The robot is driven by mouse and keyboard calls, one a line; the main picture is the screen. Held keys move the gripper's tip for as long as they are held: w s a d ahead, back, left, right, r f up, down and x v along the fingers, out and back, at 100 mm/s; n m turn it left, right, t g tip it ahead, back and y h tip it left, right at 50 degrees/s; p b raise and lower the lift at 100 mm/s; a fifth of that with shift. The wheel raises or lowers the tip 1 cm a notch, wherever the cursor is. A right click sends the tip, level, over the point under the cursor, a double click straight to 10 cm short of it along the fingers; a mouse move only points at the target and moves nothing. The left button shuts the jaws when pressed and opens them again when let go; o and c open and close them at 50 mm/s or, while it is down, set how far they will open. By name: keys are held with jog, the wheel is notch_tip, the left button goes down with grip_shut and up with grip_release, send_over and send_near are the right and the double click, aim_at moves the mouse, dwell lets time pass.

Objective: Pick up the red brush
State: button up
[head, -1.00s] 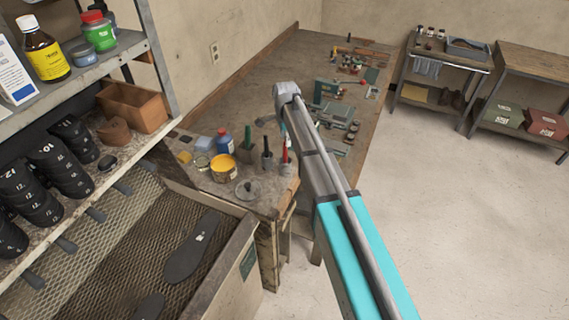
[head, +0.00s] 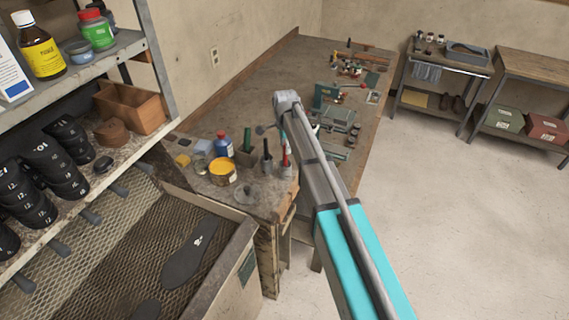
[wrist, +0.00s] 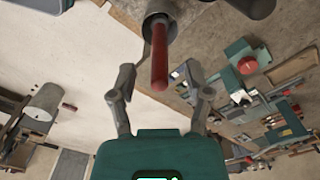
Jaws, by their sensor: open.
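The red brush (head: 285,152) stands upright in a metal cup (head: 285,171) near the front corner of the workbench, just left of my arm. In the wrist view its red handle (wrist: 160,62) points toward the camera out of the round cup (wrist: 157,16) at the top. My gripper (wrist: 158,76) is open and empty, its two fingers spread to the left and right of the handle's end in that picture. I cannot tell how deep the handle lies between them. In the head view my gripper cannot be made out.
On the workbench (head: 255,85) close by stand a dark-handled tool (head: 267,157), a yellow tin (head: 222,171), a blue bottle (head: 223,144) and a metal lid (head: 246,192). A shelf rack (head: 130,150) and a mesh-floored bin (head: 90,240) with dark soles are at left.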

grip_shut()
jog(key=shift+r, duration=0.15)
dwell(0.4)
notch_tip(320, 180, up, 10)
jog(key=p, duration=1)
dwell(0.5)
